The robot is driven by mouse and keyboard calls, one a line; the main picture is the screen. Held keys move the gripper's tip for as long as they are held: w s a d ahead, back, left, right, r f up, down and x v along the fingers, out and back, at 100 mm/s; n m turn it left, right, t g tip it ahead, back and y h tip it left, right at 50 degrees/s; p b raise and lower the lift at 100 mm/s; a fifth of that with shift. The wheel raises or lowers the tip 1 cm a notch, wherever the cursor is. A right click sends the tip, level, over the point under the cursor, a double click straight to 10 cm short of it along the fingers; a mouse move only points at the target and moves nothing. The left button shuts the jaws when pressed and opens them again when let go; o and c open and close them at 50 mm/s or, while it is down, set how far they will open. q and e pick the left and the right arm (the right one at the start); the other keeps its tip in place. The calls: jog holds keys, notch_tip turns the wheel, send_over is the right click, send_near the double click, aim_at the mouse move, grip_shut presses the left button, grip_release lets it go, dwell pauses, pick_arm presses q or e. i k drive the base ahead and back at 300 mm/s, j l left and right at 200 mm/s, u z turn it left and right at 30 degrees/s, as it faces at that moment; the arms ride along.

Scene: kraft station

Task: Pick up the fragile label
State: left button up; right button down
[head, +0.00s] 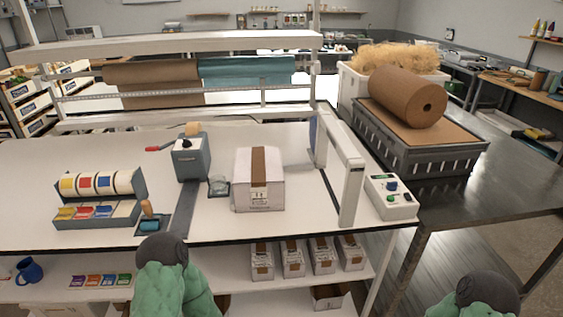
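A label dispenser (97,219) stands at the left of the white table. Rolls with yellow, red and blue patches sit along its top, and small coloured labels stick out at its front: a yellow one (65,213), a red one (84,212) and blue ones (103,211). The print is too small to read, so I cannot tell which is the fragile label. My two green arms rise at the bottom edge, left of the middle and at the right. Neither gripper shows.
A white taped box (259,181) stands mid-table, right of a grey machine (190,157). A hand roller (148,218) lies beside the dispenser. A white gate frame (348,180) and control box (390,197) stand at the right. The front strip of table is mostly clear.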

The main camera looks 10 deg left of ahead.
aim_at(83, 212)
jog(key=u, duration=1.75)
jog(key=l+z, duration=0.1)
jog(key=z, duration=0.3)
jog(key=i+z, duration=0.1)
jog(key=z, duration=0.3)
jog(key=l+z, duration=0.1)
jog(key=z, duration=0.3)
jog(key=u, duration=1.4)
jog(key=i, duration=0.05)
